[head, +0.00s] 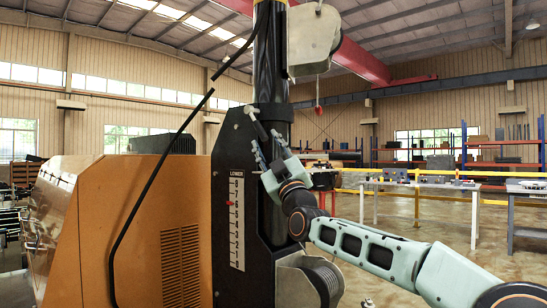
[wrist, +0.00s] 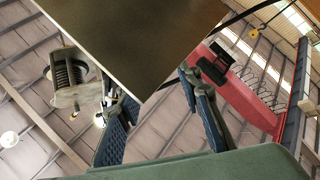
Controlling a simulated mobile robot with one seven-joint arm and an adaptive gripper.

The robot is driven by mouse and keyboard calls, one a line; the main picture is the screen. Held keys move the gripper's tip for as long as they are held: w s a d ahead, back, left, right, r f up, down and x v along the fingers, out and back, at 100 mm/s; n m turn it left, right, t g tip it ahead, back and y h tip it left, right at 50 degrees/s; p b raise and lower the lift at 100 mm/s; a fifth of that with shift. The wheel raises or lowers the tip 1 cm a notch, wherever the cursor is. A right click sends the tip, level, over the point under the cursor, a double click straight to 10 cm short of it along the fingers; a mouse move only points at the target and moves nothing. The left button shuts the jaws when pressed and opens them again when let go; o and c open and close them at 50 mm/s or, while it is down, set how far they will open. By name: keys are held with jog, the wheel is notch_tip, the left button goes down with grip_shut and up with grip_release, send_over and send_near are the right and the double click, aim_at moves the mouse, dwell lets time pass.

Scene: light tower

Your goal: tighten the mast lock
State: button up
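The mast lock appears to be the small dark handle with a grey end (head: 257,122) on the upper part of the black mast plate (head: 224,165). The black mast (head: 271,60) rises behind it. My gripper (head: 265,147) is just below the handle, fingers pointing up. In the wrist view, the two fingers (wrist: 152,86) stand apart with nothing seen held between them. A dark panel edge (wrist: 135,40) hangs over them there. A small black piece (wrist: 214,63) shows near the right finger; I cannot tell if it is the lock. Contact with the handle is unclear.
A number scale (head: 237,222) with a red pointer is on the plate. An orange cabinet (head: 150,235) stands left, with a black cable (head: 150,185) before it. A winch (head: 312,280) sits low; a grey housing (head: 313,40) hangs above. Yellow rails (head: 430,183) and open floor lie right.

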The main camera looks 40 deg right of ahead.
jog(key=shift+v, duration=2.8)
jog(key=shift+a, duration=0.1)
jog(key=shift+c, duration=0.5)
